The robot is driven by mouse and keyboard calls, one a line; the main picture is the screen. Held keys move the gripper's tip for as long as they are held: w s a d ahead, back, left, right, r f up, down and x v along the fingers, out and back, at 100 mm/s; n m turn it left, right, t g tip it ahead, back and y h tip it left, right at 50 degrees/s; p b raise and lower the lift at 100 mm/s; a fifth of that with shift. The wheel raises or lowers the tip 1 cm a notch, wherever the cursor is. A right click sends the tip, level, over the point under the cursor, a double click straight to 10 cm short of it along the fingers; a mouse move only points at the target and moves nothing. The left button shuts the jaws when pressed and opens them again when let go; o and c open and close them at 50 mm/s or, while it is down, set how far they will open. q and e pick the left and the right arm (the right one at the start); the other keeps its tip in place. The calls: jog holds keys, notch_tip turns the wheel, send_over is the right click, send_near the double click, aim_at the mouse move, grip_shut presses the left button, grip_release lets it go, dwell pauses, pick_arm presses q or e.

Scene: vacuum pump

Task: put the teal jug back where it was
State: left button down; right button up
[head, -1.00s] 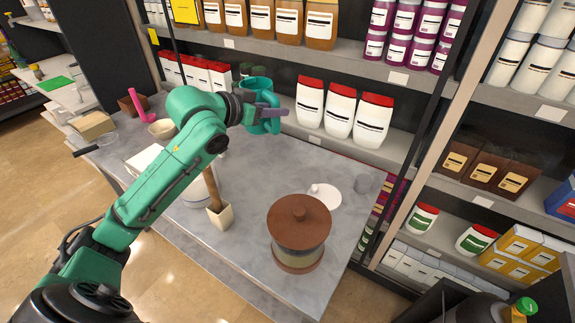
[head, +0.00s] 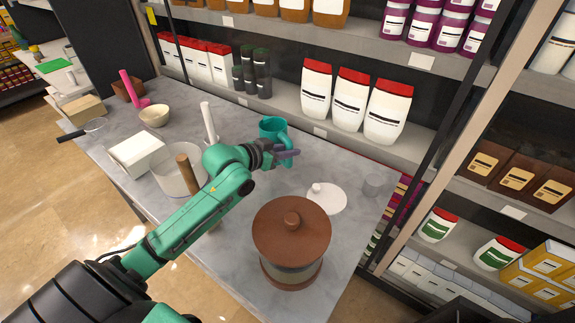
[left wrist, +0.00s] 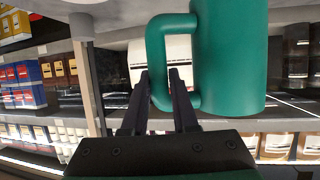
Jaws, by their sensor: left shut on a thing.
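The teal jug (head: 272,127) is near the back of the grey counter, in front of the lower shelf. It looks upright, and I cannot tell whether its base touches the counter. My left gripper (head: 285,154) is shut on the jug's handle. The left wrist view shows the jug's body (left wrist: 230,55) beside the fingers, with the handle between the fingertips (left wrist: 162,80). The gripper and arm hide the jug's lower part in the head view. My right gripper is not in view.
A brown-lidded pot (head: 291,235) stands at the front right of the counter. A white lid (head: 327,199) and a grey cup (head: 374,186) lie to the jug's right. A white pot (head: 178,175) and a pale bowl (head: 154,115) are left. Red-capped white bottles (head: 347,98) stand on the shelf behind.

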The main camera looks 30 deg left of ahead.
aim_at(288, 168)
pick_arm(q)
notch_tip(288, 168, down, 6)
jog(key=shift+f+p, duration=0.25)
jog(key=shift+p, duration=0.1)
jog(key=c, duration=0.7)
grip_release()
jog(key=shift+s+f, duration=0.1)
jog(key=shift+s+a, duration=0.2)
jog(key=shift+s, duration=0.25)
jog(key=b+v, duration=0.1)
jog(key=v, duration=1)
jog(key=shift+d, duration=0.15)
jog(key=shift+r, duration=0.3)
